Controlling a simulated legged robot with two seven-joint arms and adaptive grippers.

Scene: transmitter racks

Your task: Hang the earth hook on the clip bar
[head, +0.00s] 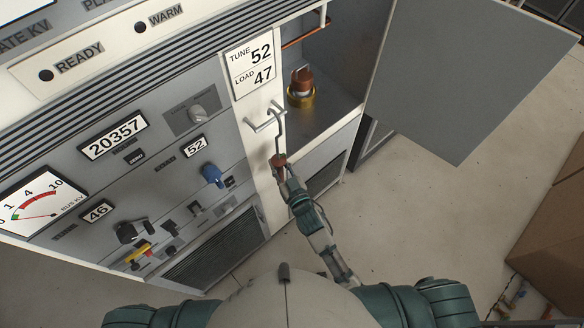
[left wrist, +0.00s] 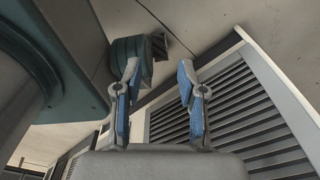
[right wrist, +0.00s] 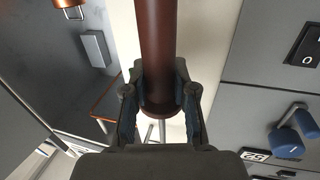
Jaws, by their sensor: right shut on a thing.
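The earth hook has a brown handle (head: 278,160) and a thin metal rod (head: 278,135) that runs up toward the panel. My right gripper (head: 283,173) is shut on the handle. In the right wrist view, the handle (right wrist: 158,45) sits between both fingers of that gripper (right wrist: 158,100). The clip bar (head: 259,127) is a pale metal bar standing out from the cabinet's light strip, below the TUNE/LOAD label. The rod's upper end overlaps the bar in the head view; I cannot tell whether it touches. My left gripper (left wrist: 155,95) is open and empty.
An open compartment (head: 325,75) with a brown and brass post (head: 301,88) lies right of the strip. Its grey door (head: 470,70) stands open. Knobs, including a blue one (head: 211,174), project from the left panel. Cardboard boxes (head: 555,220) stand at far right.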

